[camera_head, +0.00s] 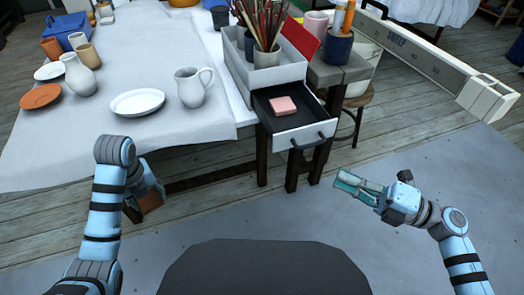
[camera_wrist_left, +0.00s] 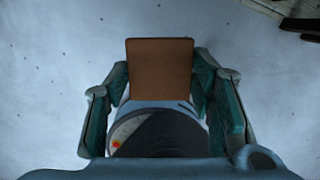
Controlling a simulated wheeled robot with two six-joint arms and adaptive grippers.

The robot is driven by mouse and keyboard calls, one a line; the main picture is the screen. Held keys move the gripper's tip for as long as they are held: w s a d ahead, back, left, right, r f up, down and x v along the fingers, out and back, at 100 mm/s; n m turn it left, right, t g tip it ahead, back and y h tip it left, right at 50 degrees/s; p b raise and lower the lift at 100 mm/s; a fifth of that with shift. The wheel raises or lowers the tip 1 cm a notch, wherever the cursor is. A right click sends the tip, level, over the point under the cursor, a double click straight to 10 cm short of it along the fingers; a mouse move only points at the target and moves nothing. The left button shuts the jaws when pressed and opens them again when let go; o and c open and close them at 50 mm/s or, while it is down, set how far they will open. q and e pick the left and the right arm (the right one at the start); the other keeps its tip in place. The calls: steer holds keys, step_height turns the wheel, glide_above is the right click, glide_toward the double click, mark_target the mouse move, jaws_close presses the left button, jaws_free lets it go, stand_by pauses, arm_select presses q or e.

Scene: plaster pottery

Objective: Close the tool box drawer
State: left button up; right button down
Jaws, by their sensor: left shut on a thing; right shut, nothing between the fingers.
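The tool box (camera_head: 243,73) is light grey and stands at the table's right corner. Its drawer (camera_head: 303,131) is pulled out toward me, with a dark inside and a dark handle (camera_head: 310,143) on the white front. A pink block (camera_head: 283,105) lies in the drawer. My right gripper (camera_head: 345,184) is shut and empty, below and right of the drawer front, apart from it. My left gripper (camera_head: 148,190) hangs low by the table's front left, shut on a brown block (camera_wrist_left: 160,68), which shows in the left wrist view between the fingers.
The cloth-covered table (camera_head: 60,165) holds a white jug (camera_head: 193,87), a white plate (camera_head: 137,103) and other pottery. A pot of brushes (camera_head: 266,55) stands in the tool box top. A stool (camera_head: 358,98) stands right of the drawer. The floor around my right gripper is clear.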

arm_select(q)
steer(key=shift+f, duration=0.1)
steer(key=shift+f+b, duration=0.45)
steer(key=shift+b, duration=0.05)
steer(key=shift+f, duration=0.1)
arm_select(e)
steer(key=w+a, duration=0.2)
steer(key=w+a+r, duration=0.1)
steer(key=w+a, duration=0.1)
steer(key=w, duration=0.1)
steer(key=shift+a, duration=0.25)
steer(key=shift+r, duration=0.1)
steer(key=shift+w, duration=0.15)
